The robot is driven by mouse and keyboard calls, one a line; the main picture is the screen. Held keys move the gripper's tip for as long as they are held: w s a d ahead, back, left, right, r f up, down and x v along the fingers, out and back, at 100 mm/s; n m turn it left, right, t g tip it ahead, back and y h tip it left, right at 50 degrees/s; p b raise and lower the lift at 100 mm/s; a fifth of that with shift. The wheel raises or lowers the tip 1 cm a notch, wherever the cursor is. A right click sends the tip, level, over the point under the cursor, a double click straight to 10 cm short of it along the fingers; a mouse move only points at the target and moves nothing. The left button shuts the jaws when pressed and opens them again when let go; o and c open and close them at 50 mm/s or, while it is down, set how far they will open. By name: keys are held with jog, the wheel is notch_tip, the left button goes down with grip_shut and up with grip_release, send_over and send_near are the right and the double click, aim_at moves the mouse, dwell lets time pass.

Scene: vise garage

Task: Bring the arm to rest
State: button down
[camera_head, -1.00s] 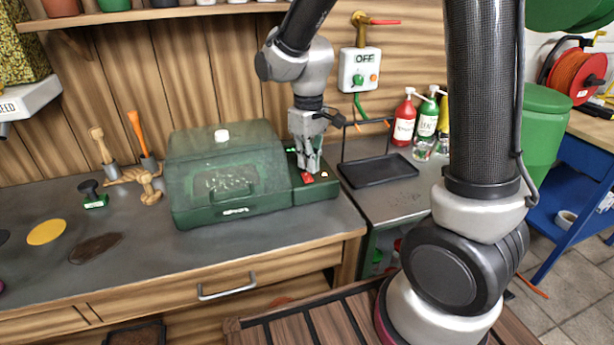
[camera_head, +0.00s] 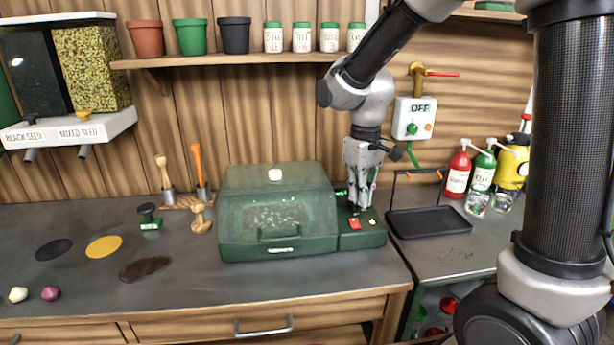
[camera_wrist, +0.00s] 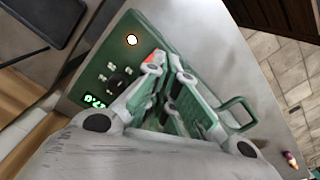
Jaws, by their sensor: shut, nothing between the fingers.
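My gripper (camera_head: 362,207) points down over the control panel (camera_head: 372,239) at the right end of a green machine with a clear lid (camera_head: 277,200). Its fingers are shut and hold nothing. The tips are just above the panel, close to the red button (camera_head: 354,224); I cannot tell whether they touch it. In the wrist view the shut fingers (camera_wrist: 168,62) cover part of the panel (camera_wrist: 120,62), and a lit round light (camera_wrist: 131,40) and a green display (camera_wrist: 95,101) show beside them. The lid is down.
A black tray with an upright frame (camera_head: 428,222) stands close to the right of the machine. A valve box marked OFF (camera_head: 414,118) is on the wall behind. Pump bottles (camera_head: 457,172) stand further right. A shelf with pots (camera_head: 190,37) hangs above.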

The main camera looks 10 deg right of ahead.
jog(key=s+d+r+m+t, duration=0.2)
jog(key=s+d+r, duration=0.3)
jog(key=s+d, duration=0.2)
jog(key=s+d+r+m+t, duration=0.2)
jog(key=s+d+r, duration=0.4)
jog(key=s, duration=0.5)
jog(key=shift+s+d+m+t, duration=0.3)
jog(key=shift+d+m, duration=0.5)
jog(key=shift+d, duration=0.1)
